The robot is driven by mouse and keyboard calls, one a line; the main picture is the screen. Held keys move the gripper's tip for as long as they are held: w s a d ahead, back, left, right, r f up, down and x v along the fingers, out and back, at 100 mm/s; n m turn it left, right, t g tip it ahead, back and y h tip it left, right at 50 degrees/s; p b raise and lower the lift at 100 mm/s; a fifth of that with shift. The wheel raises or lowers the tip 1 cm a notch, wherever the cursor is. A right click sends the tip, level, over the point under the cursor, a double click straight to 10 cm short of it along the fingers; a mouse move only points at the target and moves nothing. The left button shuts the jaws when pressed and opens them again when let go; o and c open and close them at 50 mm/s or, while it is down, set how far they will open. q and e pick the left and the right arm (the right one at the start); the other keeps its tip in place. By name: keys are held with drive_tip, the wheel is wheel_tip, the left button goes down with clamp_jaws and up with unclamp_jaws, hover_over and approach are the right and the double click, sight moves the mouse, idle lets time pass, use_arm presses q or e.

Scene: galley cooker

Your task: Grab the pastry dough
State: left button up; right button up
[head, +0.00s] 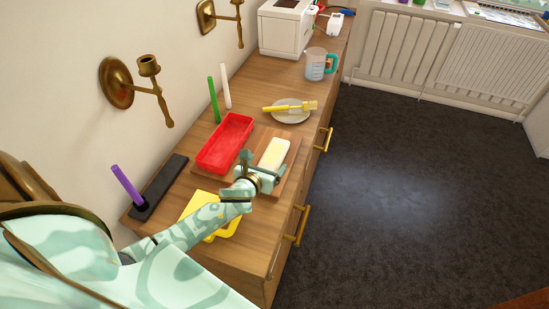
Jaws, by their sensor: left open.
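The pastry dough appears to be the pale cream-yellow block (274,152) lying on a wooden board (291,160) on the counter, right of the red tray. My left gripper (262,170) is open at the near end of the block, and its fingers partly cover that end. I cannot tell whether the fingers touch the block or hover above it. My right gripper is not in view.
A red rectangular tray (226,142) stands left of the block. A yellow board (226,227) lies under my left arm. Farther back are a plate (289,116) with a yellow-handled brush (277,109) and a measuring jug (315,65). Green (214,100) and white (226,86) candles stand by the wall.

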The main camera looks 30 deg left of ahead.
sight(273, 155)
use_arm(q)
drive_tip(key=shift+w, duration=0.35)
drive_tip(key=b+x, duration=0.1)
drive_tip(key=x, duration=0.3)
drive_tip(key=shift+r+b, duration=0.1)
drive_tip(key=shift+b, duration=0.2)
drive_tip(key=shift+w+a, duration=0.1)
drive_tip(key=shift+w, duration=0.35)
drive_tip(key=shift+s, duration=0.1)
drive_tip(key=shift+c, duration=0.6)
drive_tip(key=c, duration=1)
drive_tip(key=shift+c, duration=0.8)
drive_tip(key=shift+r, duration=0.15)
